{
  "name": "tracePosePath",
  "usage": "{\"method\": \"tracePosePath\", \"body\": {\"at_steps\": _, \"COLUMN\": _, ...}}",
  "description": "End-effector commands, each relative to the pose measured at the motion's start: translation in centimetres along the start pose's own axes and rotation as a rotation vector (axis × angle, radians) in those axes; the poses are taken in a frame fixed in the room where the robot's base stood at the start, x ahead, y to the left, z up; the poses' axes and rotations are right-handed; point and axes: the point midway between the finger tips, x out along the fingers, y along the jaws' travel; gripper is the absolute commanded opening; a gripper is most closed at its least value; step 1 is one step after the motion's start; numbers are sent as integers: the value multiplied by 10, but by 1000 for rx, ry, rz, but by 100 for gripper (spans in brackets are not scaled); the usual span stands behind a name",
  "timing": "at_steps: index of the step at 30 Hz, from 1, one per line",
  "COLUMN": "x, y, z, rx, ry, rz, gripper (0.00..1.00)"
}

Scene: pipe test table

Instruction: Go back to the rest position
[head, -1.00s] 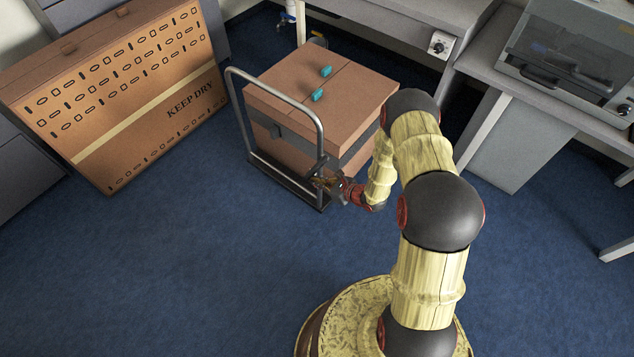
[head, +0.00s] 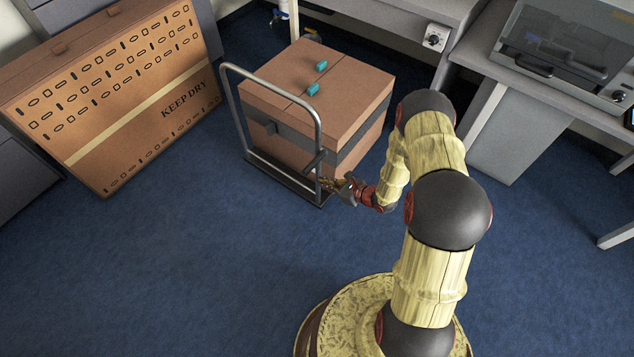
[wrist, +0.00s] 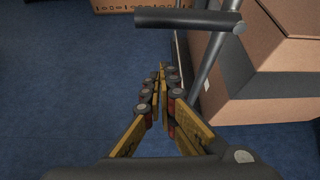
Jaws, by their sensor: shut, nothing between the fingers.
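My gripper (head: 338,184) is beside the near right corner of a grey push cart (head: 322,130), low and close to its upright handle frame. In the wrist view my gripper (wrist: 161,80) points forward with its fingers together and nothing between them. The cart's dark post and a short bar (wrist: 188,18) lie just ahead and to the right of the fingers. I cannot tell whether the fingers touch the cart. My arm is bent out from its base toward the cart.
A large "KEEP DRY" box (head: 110,95) leans at the left. Desks (head: 480,40) line the back right. Blue floor (head: 180,270) is clear at the front left.

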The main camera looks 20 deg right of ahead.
Motion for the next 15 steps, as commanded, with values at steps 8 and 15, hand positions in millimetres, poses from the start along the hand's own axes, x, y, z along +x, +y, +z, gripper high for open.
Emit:
{"method": "tracePosePath", "body": {"at_steps": 8, "x": -49, "y": -1, "z": 1, "rx": 4, "ry": 1, "rz": -1, "gripper": 0}}
{"method": "tracePosePath", "body": {"at_steps": 15, "x": -63, "y": 0, "z": -1, "rx": 3, "ry": 1, "rz": 2, "gripper": 0}}
